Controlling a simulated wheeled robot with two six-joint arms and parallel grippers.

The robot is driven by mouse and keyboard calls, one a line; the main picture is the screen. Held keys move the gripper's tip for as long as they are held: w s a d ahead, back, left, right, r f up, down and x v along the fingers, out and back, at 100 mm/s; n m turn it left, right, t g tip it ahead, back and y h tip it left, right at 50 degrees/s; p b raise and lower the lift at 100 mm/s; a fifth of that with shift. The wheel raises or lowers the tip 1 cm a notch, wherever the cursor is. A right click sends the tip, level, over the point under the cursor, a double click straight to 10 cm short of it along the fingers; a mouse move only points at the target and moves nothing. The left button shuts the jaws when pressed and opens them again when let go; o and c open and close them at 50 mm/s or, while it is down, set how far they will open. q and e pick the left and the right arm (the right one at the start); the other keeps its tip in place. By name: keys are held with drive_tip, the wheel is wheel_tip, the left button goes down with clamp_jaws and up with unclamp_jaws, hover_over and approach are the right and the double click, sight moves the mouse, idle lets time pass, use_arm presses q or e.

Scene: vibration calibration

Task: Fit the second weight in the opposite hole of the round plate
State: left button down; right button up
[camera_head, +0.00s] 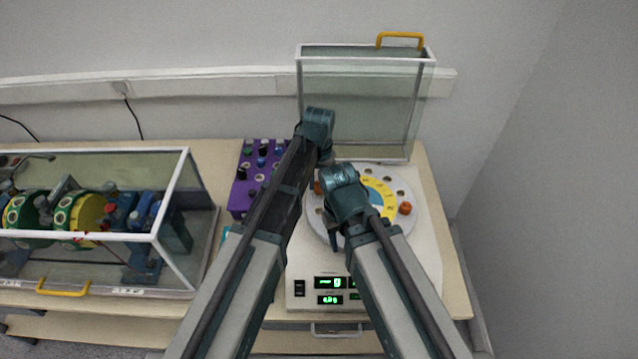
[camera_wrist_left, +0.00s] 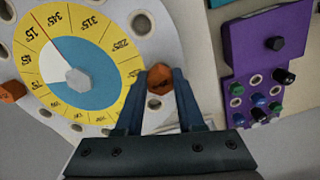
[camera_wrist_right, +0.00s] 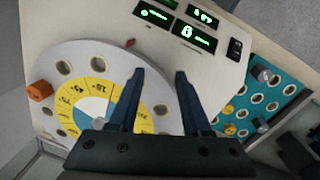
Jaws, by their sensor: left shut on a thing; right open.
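The round plate (camera_head: 426,226), pale with a yellow degree ring and a ring of holes, lies on the white balance machine. One orange weight (camera_head: 405,208) stands at the plate's right side; it shows in the left wrist view (camera_wrist_left: 12,91) and right wrist view (camera_wrist_right: 40,91). My left gripper (camera_wrist_left: 162,80) is shut on the second orange weight (camera_wrist_left: 158,84), across the plate from the first. I cannot tell whether this weight is in the hole or just above it. My right gripper (camera_wrist_right: 159,76) is open and empty over the plate's front edge.
A purple panel (camera_head: 243,195) with knobs stands left of the machine, and a glass-sided case (camera_head: 190,215) further left. A clear cover with a yellow handle (camera_head: 400,38) stands behind. Lit green displays (camera_head: 330,283) are at the machine's front. A teal panel (camera_wrist_right: 285,85) lies near my right gripper.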

use_arm(q)
drive_tip(key=shift+f+b, duration=0.65)
drive_tip(key=shift+f, duration=0.1)
use_arm(e)
drive_tip(key=shift+f, duration=0.7)
use_arm(q)
drive_tip(key=shift+c, duration=2.2)
unclamp_jaws()
drive_tip(key=shift+r, duration=0.15)
use_arm(e)
drive_tip(key=shift+r, duration=0.1)
use_arm(q)
wheel_tip(320, 180, up, 14)
drive_tip(key=p, duration=1.4)
drive_tip(key=shift+f, duration=0.2)
use_arm(e)
wheel_tip(320, 180, up, 14)
drive_tip(key=shift+f, duration=0.2)
